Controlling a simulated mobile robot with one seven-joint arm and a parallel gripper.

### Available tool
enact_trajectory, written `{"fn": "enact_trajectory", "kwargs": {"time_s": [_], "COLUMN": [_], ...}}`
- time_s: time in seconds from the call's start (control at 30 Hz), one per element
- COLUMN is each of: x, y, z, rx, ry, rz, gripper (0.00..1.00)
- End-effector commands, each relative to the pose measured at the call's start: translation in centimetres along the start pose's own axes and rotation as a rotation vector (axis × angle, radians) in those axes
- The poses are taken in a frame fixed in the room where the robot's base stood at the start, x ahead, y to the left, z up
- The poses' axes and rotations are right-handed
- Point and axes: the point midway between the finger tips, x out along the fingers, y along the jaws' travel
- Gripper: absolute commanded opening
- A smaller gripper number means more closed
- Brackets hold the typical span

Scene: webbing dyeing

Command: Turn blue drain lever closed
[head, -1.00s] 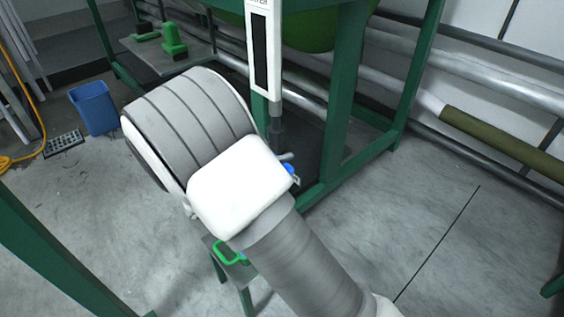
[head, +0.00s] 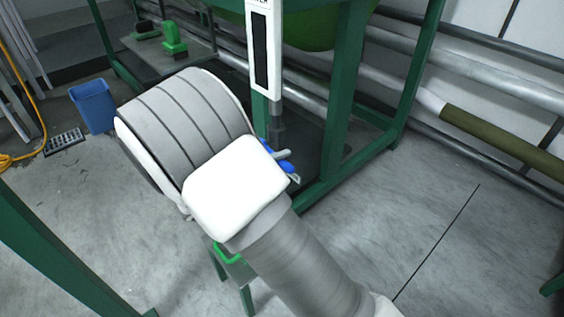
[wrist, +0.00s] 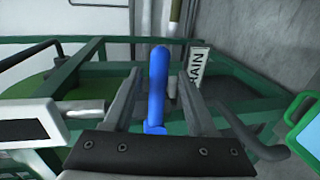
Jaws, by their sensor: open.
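The blue drain lever (wrist: 157,88) stands upright in the middle of the wrist view, between the two fingers of my gripper (wrist: 156,90). The fingers are open, with a gap visible on each side of the lever. A white label reading "AIN" (wrist: 200,65), partly hidden, is just right of the lever in the wrist view.
A green frame (head: 335,110) with a white gauge panel (head: 263,50) stands behind my arm. Grey pipes run along the wall. A blue bin (head: 94,107) stands on the floor at left. A green-handled item (wrist: 301,122) is at the wrist view's right edge.

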Motion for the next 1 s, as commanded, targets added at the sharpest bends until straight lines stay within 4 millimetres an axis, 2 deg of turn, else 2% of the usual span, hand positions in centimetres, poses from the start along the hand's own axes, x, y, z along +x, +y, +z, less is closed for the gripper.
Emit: {"fn": "enact_trajectory", "kwargs": {"time_s": [0.4,0.6,0.8,1.0], "x": [-10.0,-13.9,-15.9,-16.2], "y": [0.3,0.2,0.0,0.0], "z": [-0.1,0.0,0.0,0.0], "rx": [-0.001,-0.002,-0.001,0.000], "ry": [0.005,0.003,0.001,0.000], "rz": [-0.001,-0.001,0.000,0.000], "gripper": [0.57,0.57,0.57,0.57]}}
